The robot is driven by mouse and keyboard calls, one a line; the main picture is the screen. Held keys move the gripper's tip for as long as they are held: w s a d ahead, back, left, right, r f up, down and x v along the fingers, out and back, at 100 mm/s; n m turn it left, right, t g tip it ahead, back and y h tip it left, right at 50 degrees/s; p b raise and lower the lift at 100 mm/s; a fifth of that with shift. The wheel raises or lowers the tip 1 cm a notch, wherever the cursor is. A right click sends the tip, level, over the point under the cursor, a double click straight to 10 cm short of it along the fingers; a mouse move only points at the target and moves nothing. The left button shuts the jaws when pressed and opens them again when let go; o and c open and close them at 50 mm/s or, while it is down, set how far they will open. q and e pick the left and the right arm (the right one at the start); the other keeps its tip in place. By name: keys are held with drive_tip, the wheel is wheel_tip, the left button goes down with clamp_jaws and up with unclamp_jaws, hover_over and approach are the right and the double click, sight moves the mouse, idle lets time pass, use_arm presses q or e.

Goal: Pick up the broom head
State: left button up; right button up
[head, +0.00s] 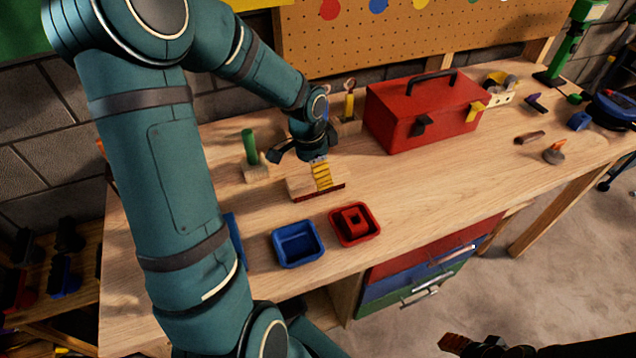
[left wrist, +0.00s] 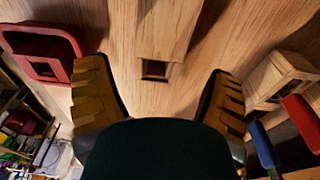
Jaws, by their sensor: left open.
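What looks like the broom head (head: 301,187) is a pale wooden block on the workbench, with a dark red strip along its front edge. My left gripper (head: 321,178) points down right at it, with its yellow ridged finger in front of the block and partly hiding it. In the left wrist view, a wooden piece with a square dark hole in its end (left wrist: 168,28) lies ahead of the two spread fingers (left wrist: 160,92). The fingers do not close on it. Part of my right gripper (head: 457,343) shows at the bottom edge; its opening is unclear.
A blue tray (head: 282,258) and a red tray (head: 372,233) holding a red block lie in front. A red toolbox (head: 400,105) stands behind right. A green peg on a wooden block (head: 255,174) stands to the left. Open bench lies right of the trays.

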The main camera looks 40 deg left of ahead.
use_arm(q)
drive_tip(key=f, duration=0.3)
drive_tip(key=f+b, duration=0.1)
drive_tip(key=shift+w+d+f, duration=0.25)
drive_tip(key=shift+w+d, duration=0.05)
drive_tip(key=shift+r, duration=0.1)
drive_tip(key=c, duration=1.4)
